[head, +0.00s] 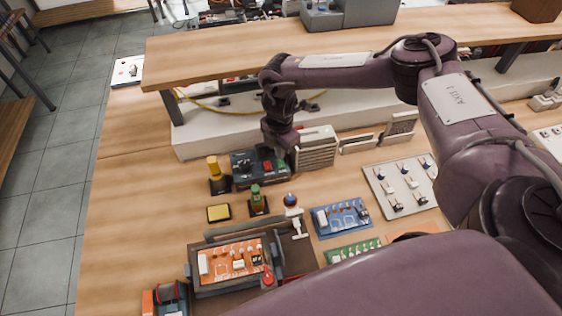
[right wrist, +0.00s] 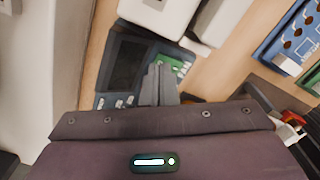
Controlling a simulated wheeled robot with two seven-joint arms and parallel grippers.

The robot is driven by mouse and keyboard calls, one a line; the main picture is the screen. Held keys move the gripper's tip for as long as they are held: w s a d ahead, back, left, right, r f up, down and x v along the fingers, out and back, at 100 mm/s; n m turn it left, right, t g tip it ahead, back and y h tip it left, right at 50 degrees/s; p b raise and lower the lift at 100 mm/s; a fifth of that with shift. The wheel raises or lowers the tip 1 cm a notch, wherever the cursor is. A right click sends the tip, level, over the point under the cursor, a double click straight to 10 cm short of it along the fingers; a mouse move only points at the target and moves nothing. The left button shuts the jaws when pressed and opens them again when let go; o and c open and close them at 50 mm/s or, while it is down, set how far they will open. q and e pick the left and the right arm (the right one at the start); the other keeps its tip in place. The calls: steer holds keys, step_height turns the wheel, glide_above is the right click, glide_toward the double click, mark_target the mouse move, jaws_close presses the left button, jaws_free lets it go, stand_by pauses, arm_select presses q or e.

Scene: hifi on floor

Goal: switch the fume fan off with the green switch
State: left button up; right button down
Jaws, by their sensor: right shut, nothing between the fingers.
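The dark blue control box (head: 243,180) stands on the bench, with a red part and a green part on top. The green switch (head: 282,166) is at its right end, just below my right gripper (head: 281,150). In the right wrist view my shut, empty fingertips (right wrist: 158,70) are right beside the green switch (right wrist: 172,66) and partly cover it. I cannot tell whether they touch it, or which way it is set. A pale box with a slatted front (head: 316,153), which looks like the fume fan, stands just right of the control box. My left gripper is not in view.
A yellow-topped holder (head: 218,178), a small green bottle (head: 257,202) and a yellow sponge (head: 219,212) stand in front. A blue circuit board (head: 340,218) and a tray of small parts (head: 401,188) lie to the right. A raised wooden shelf (head: 220,62) runs behind.

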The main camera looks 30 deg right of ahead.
steer(key=shift+f+b, duration=0.65)
steer(key=shift+f, duration=0.35)
stand_by(0.9)
steer(key=shift+s+r, duration=0.1)
steer(key=shift+r+p, duration=0.75)
steer(key=shift+p, duration=0.1)
step_height(320, 180, up, 6)
steer(key=p, duration=0.4)
steer(key=shift+f+p, duration=0.25)
steer(key=shift+p, duration=0.1)
steer(key=shift+f, duration=0.1)
